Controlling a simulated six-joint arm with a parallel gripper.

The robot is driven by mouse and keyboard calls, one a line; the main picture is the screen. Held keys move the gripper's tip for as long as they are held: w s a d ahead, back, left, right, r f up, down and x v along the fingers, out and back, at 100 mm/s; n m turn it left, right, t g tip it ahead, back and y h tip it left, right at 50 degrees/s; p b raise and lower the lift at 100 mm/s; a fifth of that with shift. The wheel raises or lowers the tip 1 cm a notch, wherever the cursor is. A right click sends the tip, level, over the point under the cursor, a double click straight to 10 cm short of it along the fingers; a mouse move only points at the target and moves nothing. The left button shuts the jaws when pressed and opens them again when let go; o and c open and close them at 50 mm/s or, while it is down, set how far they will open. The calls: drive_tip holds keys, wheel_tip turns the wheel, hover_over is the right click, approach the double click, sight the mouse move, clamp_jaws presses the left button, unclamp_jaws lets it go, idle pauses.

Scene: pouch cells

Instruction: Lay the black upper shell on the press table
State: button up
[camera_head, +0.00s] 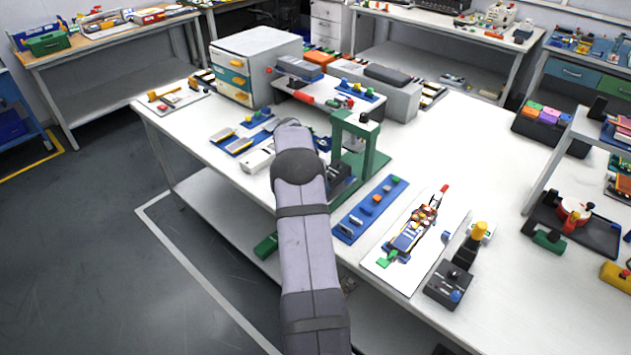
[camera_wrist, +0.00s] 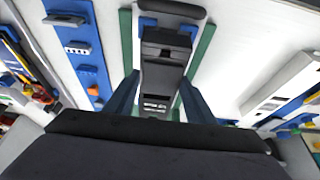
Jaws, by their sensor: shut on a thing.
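In the wrist view, the two dark blue fingers of my gripper (camera_wrist: 158,98) stand either side of a black, box-like shell (camera_wrist: 165,72) with small slots at its near end, and are shut on it. In the head view, a dark piece (camera_head: 340,177), likely the same shell, shows beside the green press (camera_head: 362,155). My arm hides the gripper and part of the press there. In the wrist view, green press bars (camera_wrist: 204,50) run along both sides of the shell. The press table surface under the shell is mostly hidden, and I cannot tell whether the shell touches it.
A blue strip (camera_head: 370,208) with small parts lies right of the press, then a white board (camera_head: 412,238) with a colourful assembly. A grey drawer unit (camera_head: 255,62) and a grey box-like bench unit (camera_head: 385,92) stand behind. The white tabletop (camera_head: 470,130) is clear at right centre.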

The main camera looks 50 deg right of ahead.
drive_tip(key=shift+f+b, duration=0.6)
drive_tip(key=shift+f, duration=0.2)
drive_tip(key=o, duration=1.1)
drive_tip(key=shift+r, duration=0.1)
drive_tip(key=shift+b+v, duration=1.1)
drive_tip(key=shift+v, duration=2.5)
